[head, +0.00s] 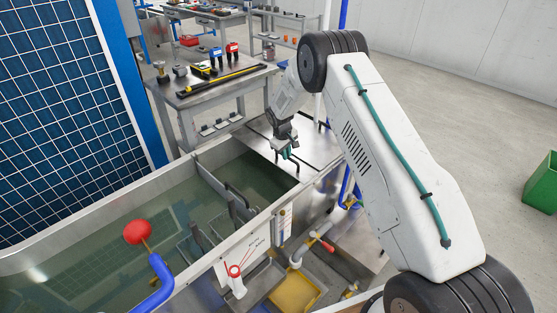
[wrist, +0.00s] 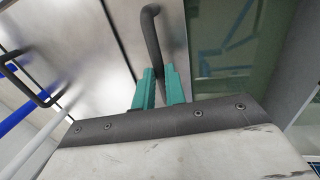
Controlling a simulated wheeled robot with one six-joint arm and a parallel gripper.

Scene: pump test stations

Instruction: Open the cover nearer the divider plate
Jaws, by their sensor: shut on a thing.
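My gripper (head: 289,152) is shut on the dark bar handle (wrist: 152,40) of one metal cover. Its teal fingers sit on both sides of the bar in the wrist view. This cover (wrist: 122,22) borders the open water and looks flat and closed. A second cover (wrist: 70,45) lies beside it across a seam, with its own dark handle (wrist: 35,88) free. In the head view the covers (head: 316,147) lie over the tank's far end. A dark-edged plate (head: 218,185) stands across the tank; it may be the divider plate.
The tank (head: 95,243) holds greenish water and submerged racks. A bench with tools (head: 212,85) stands behind. A green bin (head: 541,184) is on the open floor at right.

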